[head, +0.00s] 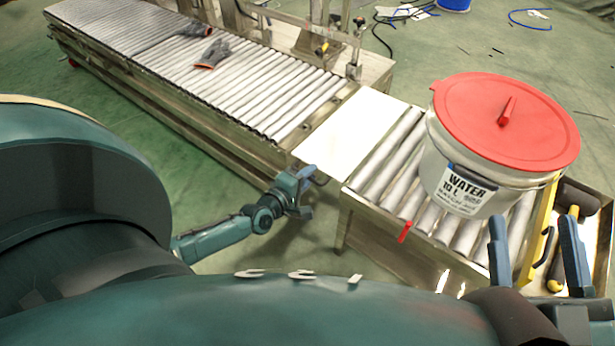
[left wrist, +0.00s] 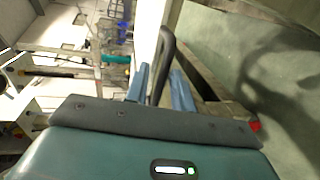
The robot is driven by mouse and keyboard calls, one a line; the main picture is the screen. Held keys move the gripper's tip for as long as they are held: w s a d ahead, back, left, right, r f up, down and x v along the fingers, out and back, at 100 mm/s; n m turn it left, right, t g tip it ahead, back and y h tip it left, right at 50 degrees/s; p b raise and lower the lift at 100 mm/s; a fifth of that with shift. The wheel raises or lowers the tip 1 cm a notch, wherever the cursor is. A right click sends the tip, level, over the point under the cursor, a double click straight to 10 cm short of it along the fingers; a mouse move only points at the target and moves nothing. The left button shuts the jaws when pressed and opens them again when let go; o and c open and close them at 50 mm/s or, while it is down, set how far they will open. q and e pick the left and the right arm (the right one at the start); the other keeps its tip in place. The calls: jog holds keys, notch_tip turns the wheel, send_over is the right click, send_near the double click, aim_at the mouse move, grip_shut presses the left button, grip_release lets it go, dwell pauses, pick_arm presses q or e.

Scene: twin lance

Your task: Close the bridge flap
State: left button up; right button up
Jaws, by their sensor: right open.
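The bridge flap (head: 348,125) is a pale plate in the gap between the long roller conveyor and the short roller section. In the head view it spans the gap and looks about level, though a slight tilt is hard to judge. My left gripper (head: 306,183) is at the flap's near edge. In the left wrist view, a dark curved handle (left wrist: 168,42) passes between the left fingers (left wrist: 160,88); whether they press on it is unclear. My right gripper (head: 537,255) is open and empty, in front of the bucket at lower right.
A bucket labelled water with a red lid (head: 475,115) stands on the short roller section (head: 385,185). Gloves (head: 212,52) lie on the long conveyor (head: 240,85). A tray with yellow-and-black tools (head: 568,235) is at the right. A red tab (head: 405,231) sticks out at the short section's front.

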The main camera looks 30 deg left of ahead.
pick_arm(q)
grip_shut()
dwell(0.3)
jog(key=shift+r, duration=0.1)
